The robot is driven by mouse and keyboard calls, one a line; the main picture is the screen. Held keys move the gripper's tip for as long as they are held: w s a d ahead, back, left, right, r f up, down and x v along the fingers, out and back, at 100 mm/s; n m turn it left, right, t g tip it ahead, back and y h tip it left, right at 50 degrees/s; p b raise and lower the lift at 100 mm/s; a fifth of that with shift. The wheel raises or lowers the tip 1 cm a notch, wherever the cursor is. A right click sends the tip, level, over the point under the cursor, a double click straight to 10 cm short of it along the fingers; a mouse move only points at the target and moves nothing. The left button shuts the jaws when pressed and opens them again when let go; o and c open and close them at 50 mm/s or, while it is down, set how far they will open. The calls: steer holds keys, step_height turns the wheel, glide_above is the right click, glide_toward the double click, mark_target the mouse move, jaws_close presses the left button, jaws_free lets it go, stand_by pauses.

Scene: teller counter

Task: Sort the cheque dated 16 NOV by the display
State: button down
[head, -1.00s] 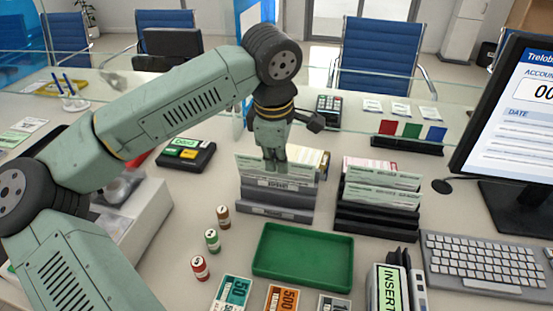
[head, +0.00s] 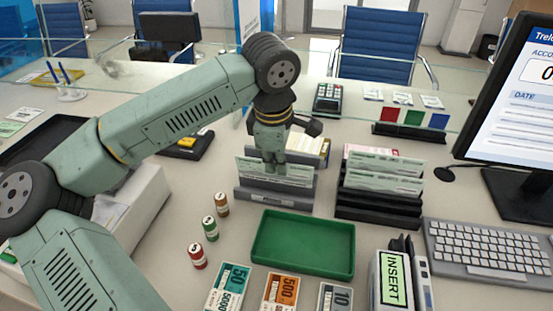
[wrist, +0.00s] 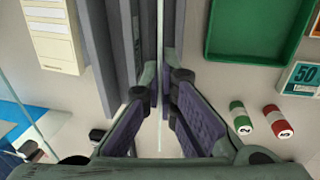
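A rack (head: 275,195) of dark grey slots stands behind the green tray, with a pale green cheque (head: 298,176) upright in it. My gripper (head: 274,168) is over this rack, pointing down, with its fingers at the cheque's top edge. In the wrist view my fingertips (wrist: 160,85) lie close on both sides of the cheque's thin edge (wrist: 160,60); whether they touch it is unclear. A second rack (head: 378,208) to the right holds several similar cheques (head: 384,183). The display (head: 515,110) is at the far right, cut off, with a DATE field. The cheques' dates are too small to read.
The empty green tray (head: 303,271) is in front of the racks. Banknote stacks (head: 281,292), an INSERT device (head: 392,280) and a keyboard (head: 485,250) line the front. Three small rolls (head: 210,229) stand left of the tray. A card terminal (head: 328,98) is behind the racks.

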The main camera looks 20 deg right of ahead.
mark_target(277, 177)
steer(key=shift+f+b, duration=2)
steer(key=shift+f, duration=0.2)
steer(key=c, duration=2.3)
jaws_free()
steer(key=o, duration=0.6)
steer(key=shift+r+p, duration=1.85)
steer(key=shift+r, duration=1.7)
